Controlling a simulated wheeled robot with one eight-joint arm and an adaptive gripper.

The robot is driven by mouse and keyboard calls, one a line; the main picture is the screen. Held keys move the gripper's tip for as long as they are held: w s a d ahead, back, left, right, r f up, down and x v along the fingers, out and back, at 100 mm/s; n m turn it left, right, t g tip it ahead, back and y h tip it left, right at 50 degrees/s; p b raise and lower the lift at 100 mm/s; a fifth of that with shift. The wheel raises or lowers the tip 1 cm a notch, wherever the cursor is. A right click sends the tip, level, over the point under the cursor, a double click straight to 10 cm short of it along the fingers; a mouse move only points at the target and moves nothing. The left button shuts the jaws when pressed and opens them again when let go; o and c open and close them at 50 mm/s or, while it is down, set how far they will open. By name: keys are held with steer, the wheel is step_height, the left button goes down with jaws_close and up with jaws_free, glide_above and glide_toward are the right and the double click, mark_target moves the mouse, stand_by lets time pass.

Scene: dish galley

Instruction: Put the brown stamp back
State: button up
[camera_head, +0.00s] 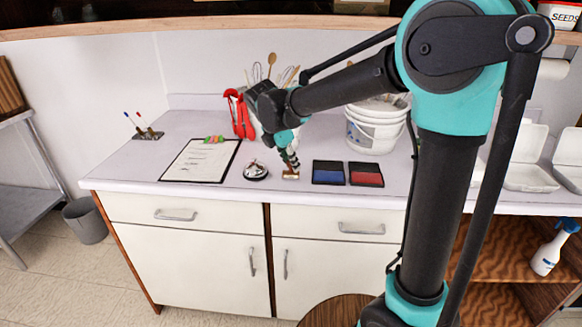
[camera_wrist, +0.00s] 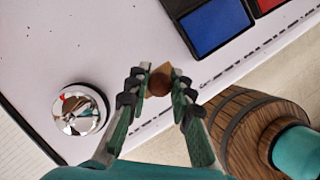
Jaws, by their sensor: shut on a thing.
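My gripper (camera_head: 289,160) points down over the front of the counter, between a silver bell and a blue ink pad.
The silver bell (camera_head: 255,171) stands close left of my gripper. A clipboard (camera_head: 200,161) lies farther left, with a pen holder (camera_head: 147,134) beyond. A red-handled item (camera_head: 240,115) and white buckets (camera_head: 375,130) stand behind. A barrel (camera_wrist: 245,125) is below the counter's front edge.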

steer(key=shift+f, duration=0.8)
steer(key=shift+f, duration=0.1)
steer(key=o, duration=0.9)
steer(key=v, duration=1.2)
